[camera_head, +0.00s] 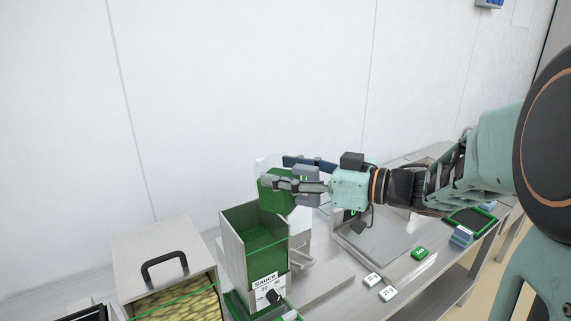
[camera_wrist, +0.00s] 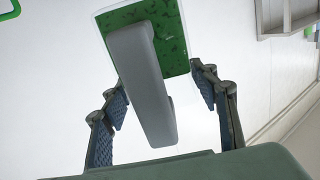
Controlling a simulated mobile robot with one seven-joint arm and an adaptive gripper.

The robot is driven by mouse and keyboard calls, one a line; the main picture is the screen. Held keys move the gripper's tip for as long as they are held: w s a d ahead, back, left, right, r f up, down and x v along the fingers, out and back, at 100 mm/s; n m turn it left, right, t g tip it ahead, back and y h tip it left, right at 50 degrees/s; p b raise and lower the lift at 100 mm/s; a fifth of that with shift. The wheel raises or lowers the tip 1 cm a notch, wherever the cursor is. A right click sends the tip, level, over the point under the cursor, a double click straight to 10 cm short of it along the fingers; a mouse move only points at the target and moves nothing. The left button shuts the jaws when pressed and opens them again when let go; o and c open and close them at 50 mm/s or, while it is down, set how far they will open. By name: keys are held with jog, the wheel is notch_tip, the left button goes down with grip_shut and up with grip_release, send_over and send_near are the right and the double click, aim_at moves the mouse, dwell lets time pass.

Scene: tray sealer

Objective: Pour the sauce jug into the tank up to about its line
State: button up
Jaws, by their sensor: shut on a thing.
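The sauce jug (camera_head: 275,198) is clear-walled with green sauce inside and has a grey handle (camera_wrist: 140,75). My gripper (camera_head: 290,181) is shut on the jug's handle, with a finger on each side of it in the wrist view (camera_wrist: 165,105). The jug is held above the right rear of the tank (camera_head: 234,254), an open-topped metal box marked "Sauce". Green shows inside the tank, but I cannot tell the level against its line. The jug's exact tilt is unclear, and no stream of sauce is visible.
A metal box with a black handle (camera_head: 163,264) and yellowish contents stands left of the tank. A dial label (camera_head: 265,287) is on the tank's front.

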jog(key=shift+r+g+h+p, duration=0.3)
jog(key=shift+h+p, duration=0.3)
jog(key=shift+p, duration=0.55)
jog(key=shift+f+h+p, duration=0.25)
jog(key=shift+h+p, duration=0.25)
jog(key=shift+p, duration=0.05)
jog(key=shift+f, duration=0.1)
jog(key=shift+r+g+h+p, duration=0.2)
jog(key=shift+g+h+p, duration=0.3)
jog(key=shift+p, duration=1.75)
jog(key=shift+a+r+g+h, duration=0.15)
jog(key=shift+g+h, duration=0.1)
jog(key=shift+h, duration=0.25)
jog(key=shift+a+f+g+h, duration=0.1)
jog(key=shift+g+h, duration=0.15)
jog(key=shift+h, duration=0.25)
jog(key=shift+w+h, duration=0.15)
jog(key=shift+h, duration=0.55)
jog(key=shift+a+g, duration=0.1)
jog(key=shift+g, duration=0.3)
